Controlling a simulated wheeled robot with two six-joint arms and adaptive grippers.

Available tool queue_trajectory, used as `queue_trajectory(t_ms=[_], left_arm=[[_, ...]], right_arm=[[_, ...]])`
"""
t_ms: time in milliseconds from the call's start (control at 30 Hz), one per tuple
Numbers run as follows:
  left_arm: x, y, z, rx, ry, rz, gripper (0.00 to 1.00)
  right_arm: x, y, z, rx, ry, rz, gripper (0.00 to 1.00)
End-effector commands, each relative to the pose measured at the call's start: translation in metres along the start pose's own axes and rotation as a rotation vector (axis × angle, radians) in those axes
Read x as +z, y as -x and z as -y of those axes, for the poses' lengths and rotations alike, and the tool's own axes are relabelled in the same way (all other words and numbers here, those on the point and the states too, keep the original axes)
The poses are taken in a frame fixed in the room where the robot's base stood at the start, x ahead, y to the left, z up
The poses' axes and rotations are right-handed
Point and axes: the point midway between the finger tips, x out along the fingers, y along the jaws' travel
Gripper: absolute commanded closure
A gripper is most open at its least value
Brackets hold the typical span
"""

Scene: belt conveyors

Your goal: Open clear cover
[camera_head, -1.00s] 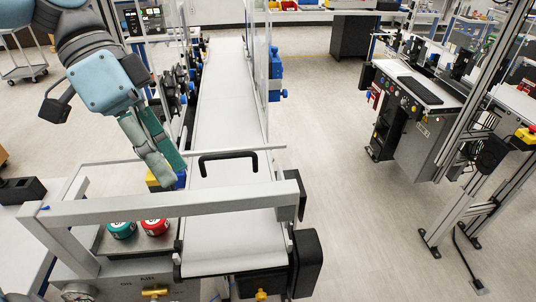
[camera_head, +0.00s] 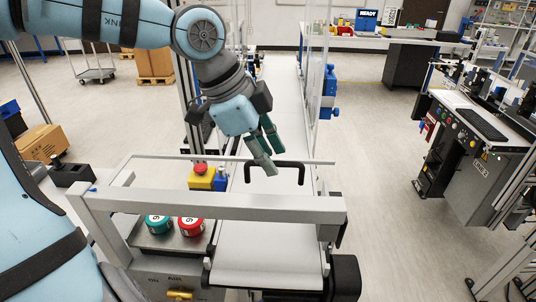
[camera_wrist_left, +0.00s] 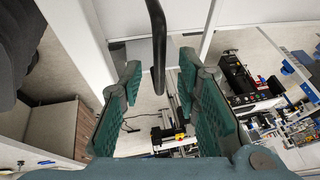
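The clear cover (camera_head: 215,205) lies over the near end of the belt, with a thick grey front bar and a thin back rail; it looks closed. Its black handle (camera_head: 303,174) stands up between the bar and the rail. My left gripper (camera_head: 273,160) is at the left part of the handle, fingers pointing down toward it. In the left wrist view the green fingers (camera_wrist_left: 160,68) are spread apart, and the black handle bar (camera_wrist_left: 158,40) runs into the space between them without visible contact on both sides. My right gripper is out of view.
The white conveyor belt (camera_head: 265,245) runs away under the cover. Green (camera_head: 158,224) and red (camera_head: 191,227) buttons sit left of it, below the front bar. A yellow box with a red button (camera_head: 200,176) stands close behind. Upright clear panels (camera_head: 316,85) flank the belt farther back.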

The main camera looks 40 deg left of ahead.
Motion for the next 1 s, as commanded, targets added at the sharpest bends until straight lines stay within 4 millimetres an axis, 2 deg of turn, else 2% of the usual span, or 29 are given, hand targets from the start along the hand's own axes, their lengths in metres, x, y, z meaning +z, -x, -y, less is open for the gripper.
queue_trajectory(t_ms=[267,400,467,833,1000], left_arm=[[0.0,-0.004,0.0,0.0,0.001,-0.001,0.7],[0.0,-0.004,0.0,0.0,0.001,-0.001,0.93],[0.0,-0.004,0.0,0.001,0.001,-0.001,1.0],[0.0,-0.003,0.001,0.0,0.003,-0.003,1.0],[-0.002,0.003,0.011,-0.012,0.015,-0.027,1.0]], right_arm=[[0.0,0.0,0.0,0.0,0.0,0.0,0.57],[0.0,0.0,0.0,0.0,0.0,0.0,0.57],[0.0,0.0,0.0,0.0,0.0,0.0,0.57],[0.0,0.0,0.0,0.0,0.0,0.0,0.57],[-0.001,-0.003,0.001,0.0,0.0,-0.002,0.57]])
